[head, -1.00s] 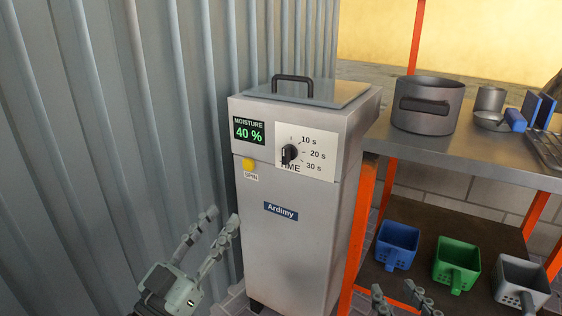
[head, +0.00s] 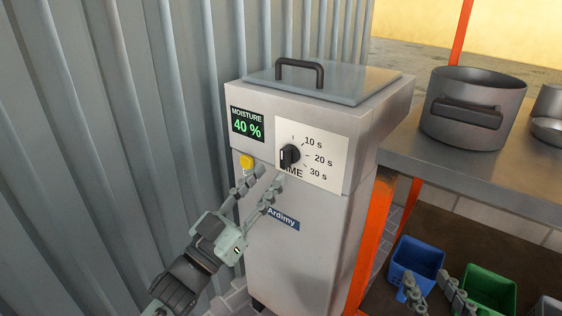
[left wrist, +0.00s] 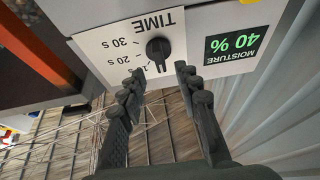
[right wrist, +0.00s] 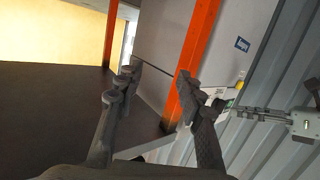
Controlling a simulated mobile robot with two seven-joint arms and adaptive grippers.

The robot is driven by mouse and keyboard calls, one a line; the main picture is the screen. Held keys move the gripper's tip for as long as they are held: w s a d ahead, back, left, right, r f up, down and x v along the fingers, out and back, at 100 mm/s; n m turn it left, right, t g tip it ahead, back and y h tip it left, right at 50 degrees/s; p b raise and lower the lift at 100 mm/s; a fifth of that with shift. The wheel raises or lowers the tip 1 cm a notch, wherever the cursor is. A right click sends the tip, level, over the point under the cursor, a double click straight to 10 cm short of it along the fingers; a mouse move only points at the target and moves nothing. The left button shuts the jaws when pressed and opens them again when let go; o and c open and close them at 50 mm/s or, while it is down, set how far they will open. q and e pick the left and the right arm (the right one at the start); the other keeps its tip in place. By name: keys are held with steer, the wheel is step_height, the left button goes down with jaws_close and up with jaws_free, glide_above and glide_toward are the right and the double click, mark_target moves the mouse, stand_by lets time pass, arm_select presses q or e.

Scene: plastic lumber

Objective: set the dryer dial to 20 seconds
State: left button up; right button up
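The dryer (head: 310,240) is a grey cabinet with a white TIME plate marked 10 s, 20 s and 30 s. Its black dial (head: 289,156) has a roughly upright grip bar, not clearly at any of the three labels. The dial also shows, upside down, in the left wrist view (left wrist: 158,47). My left gripper (head: 262,184) is open and empty, just below and in front of the dial. In its wrist view the dial lies beyond and between the two fingertips, apart from them. My right gripper (head: 428,280) is open and empty, by the shelf.
A display (head: 247,124) reads MOISTURE 40 %, above a yellow button (head: 246,162). A corrugated wall (head: 120,150) stands close on the left. On the right a metal table (head: 405,150) with orange legs bears a pot (head: 470,105); blue (head: 418,257) and green (head: 490,288) baskets sit below.

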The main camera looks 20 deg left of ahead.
mark_target(282, 160)
arm_select(q)
steer(key=shift+x, duration=2.25)
steer(key=shift+c, duration=0.4)
jaws_close()
